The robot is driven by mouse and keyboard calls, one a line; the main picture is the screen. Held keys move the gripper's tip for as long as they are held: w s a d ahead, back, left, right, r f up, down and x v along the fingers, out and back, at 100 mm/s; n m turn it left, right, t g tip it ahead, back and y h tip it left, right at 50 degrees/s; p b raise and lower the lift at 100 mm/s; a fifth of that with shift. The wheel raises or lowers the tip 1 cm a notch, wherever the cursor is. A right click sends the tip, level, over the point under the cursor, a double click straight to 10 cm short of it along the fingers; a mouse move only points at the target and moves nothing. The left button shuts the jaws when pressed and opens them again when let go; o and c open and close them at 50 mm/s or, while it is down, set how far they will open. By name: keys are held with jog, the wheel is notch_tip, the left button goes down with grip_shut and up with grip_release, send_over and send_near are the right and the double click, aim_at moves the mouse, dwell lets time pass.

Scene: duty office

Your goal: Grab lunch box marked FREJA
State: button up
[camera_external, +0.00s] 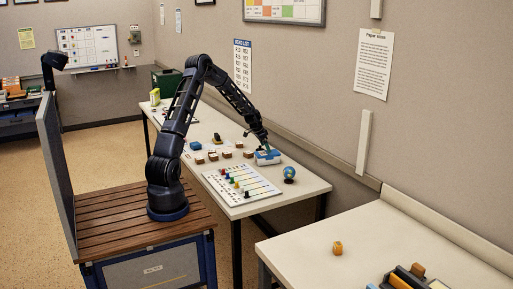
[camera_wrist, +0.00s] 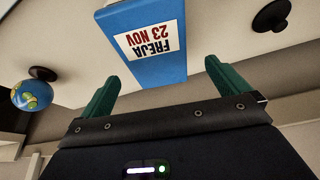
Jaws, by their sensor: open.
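The lunch box (camera_wrist: 150,68) has a blue lid with a white label reading FREJA 23 NOV, upside down in the wrist view. In the external view the lunch box (camera_external: 268,158) sits near the wall side of the white table, with a light lower part. My gripper (camera_wrist: 162,70) has two green fingers spread apart, with the near end of the box showing between and beyond their tips. In the external view my gripper (camera_external: 265,146) is right above or at the box. I cannot tell whether the fingers touch it.
A small globe (camera_external: 289,173) on a dark base stands to the right of the box; it also shows in the wrist view (camera_wrist: 32,95). A board with coloured pieces (camera_external: 240,184) lies in front. Several small brown blocks lie to the left. The wall runs close behind.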

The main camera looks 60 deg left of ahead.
aim_at(268, 155)
jog(key=shift+s+x, duration=0.2)
jog(key=shift+x, duration=1.65)
jog(key=shift+s+x, duration=0.2)
jog(key=shift+x, duration=1.7)
jog(key=shift+d+f, duration=0.15)
jog(key=shift+d, duration=0.05)
jog(key=c, duration=1.1)
jog(key=shift+c, duration=0.2)
